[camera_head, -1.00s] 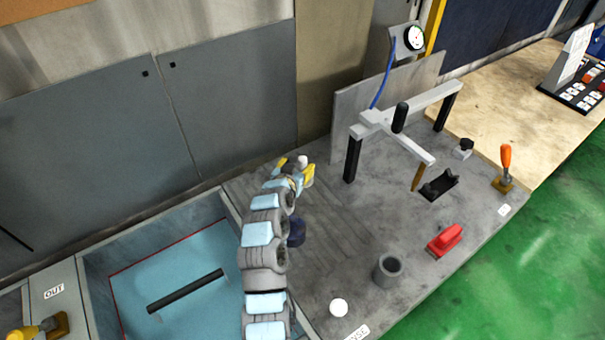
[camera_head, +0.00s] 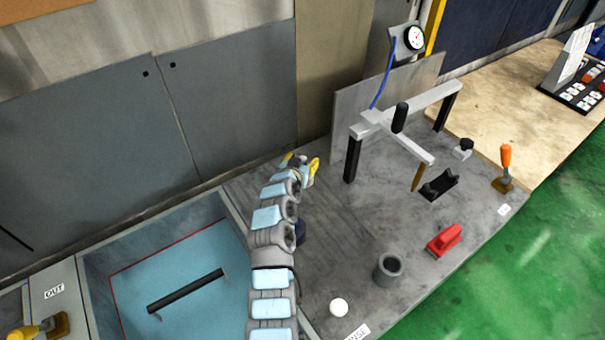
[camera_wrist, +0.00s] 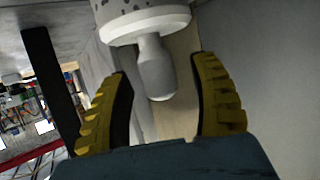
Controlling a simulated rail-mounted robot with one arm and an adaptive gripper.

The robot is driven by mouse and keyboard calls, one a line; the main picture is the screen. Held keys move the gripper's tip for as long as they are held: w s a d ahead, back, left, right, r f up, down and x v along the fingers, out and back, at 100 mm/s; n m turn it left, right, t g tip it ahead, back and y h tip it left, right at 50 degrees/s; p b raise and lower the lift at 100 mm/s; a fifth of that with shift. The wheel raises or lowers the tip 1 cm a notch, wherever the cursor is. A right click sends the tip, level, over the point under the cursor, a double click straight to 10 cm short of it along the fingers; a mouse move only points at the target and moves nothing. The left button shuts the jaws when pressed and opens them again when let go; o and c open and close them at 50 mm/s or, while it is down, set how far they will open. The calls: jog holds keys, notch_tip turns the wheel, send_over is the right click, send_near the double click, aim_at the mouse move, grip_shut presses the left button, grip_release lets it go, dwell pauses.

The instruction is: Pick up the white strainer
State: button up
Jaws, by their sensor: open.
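In the wrist view, a white thing, which looks like the strainer (camera_wrist: 150,24), has a body with dark spots, a wide white rim and a pale grip (camera_wrist: 155,68) pointing towards me. My gripper (camera_wrist: 163,62) is open, with one yellow-padded finger on each side of the grip and a visible gap to both. In the head view, my gripper (camera_head: 301,160) is at the back of the grey worktop, near the wall. I cannot clearly make out the strainer there; my gripper seems to cover it.
A measuring frame (camera_head: 400,125) with dark legs stands right of my gripper. A grey cup (camera_head: 388,270), a red block (camera_head: 444,240) and a white round thing (camera_head: 338,307) are towards the front edge. A blue-floored basin (camera_head: 180,260) lies to the left.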

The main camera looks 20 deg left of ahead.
grip_shut()
